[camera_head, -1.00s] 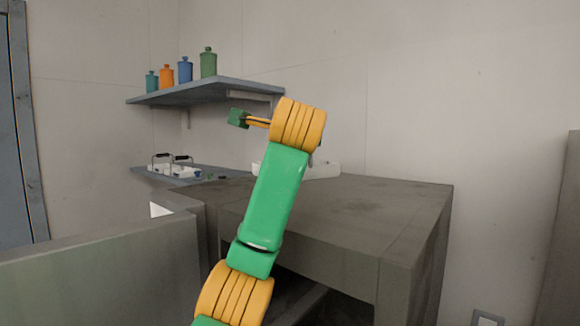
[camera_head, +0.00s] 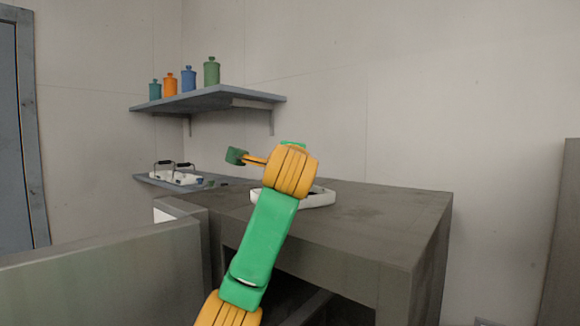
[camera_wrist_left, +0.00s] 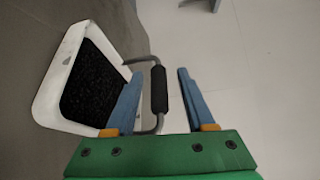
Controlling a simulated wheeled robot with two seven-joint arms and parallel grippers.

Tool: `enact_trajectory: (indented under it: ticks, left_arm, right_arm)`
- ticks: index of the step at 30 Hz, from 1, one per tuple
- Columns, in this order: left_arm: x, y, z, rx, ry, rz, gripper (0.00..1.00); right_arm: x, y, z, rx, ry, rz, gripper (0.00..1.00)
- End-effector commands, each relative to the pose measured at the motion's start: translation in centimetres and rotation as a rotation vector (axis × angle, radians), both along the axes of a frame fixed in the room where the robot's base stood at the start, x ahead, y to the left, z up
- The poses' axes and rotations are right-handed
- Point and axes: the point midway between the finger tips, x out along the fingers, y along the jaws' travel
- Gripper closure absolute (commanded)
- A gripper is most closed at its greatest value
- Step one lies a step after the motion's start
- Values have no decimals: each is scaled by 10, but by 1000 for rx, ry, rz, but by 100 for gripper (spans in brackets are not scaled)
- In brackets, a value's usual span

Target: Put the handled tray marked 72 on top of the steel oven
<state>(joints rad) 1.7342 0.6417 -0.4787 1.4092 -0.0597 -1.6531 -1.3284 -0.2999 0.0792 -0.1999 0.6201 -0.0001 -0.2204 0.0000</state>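A white tray (camera_head: 318,198) rests on the top of the grey boxy unit (camera_head: 385,225), which looks like the steel oven. In the left wrist view the white tray (camera_wrist_left: 50,88) holds dark grains and has a metal handle with a black grip (camera_wrist_left: 159,88). My left gripper (camera_wrist_left: 160,76) is open, its two blue fingers on either side of the grip with gaps. I cannot read a number on the tray. My right gripper is out of view.
A low shelf at the left holds white trays with black handles (camera_head: 175,177). A wall shelf (camera_head: 210,97) above carries several coloured jars. A grey panel (camera_head: 110,270) stands at the left front. The right part of the unit's top is clear.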

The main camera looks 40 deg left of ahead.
Motion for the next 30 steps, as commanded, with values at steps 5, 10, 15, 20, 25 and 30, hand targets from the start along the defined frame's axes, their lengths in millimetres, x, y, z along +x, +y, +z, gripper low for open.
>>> enact_trajectory:
  ticks: [5, 10, 15, 20, 25, 30]
  left_arm:
    - [-11, -12, -1, 1, -4, -2, 46]
    - [-42, -43, 0, 3, -6, -4, 46]
    - [-68, -71, -3, -4, -5, -4, 46]
    - [-79, -82, 3, -4, -2, -3, 46]
    - [-84, -86, 8, 1, 1, -1, 46]
    - [-84, -86, 10, 1, 1, 0, 46]
  right_arm:
    - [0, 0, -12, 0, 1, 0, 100]
    - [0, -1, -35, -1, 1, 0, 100]
    - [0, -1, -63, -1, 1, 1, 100]
    - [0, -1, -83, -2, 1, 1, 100]
    - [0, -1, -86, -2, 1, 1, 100]
    - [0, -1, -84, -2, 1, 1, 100]
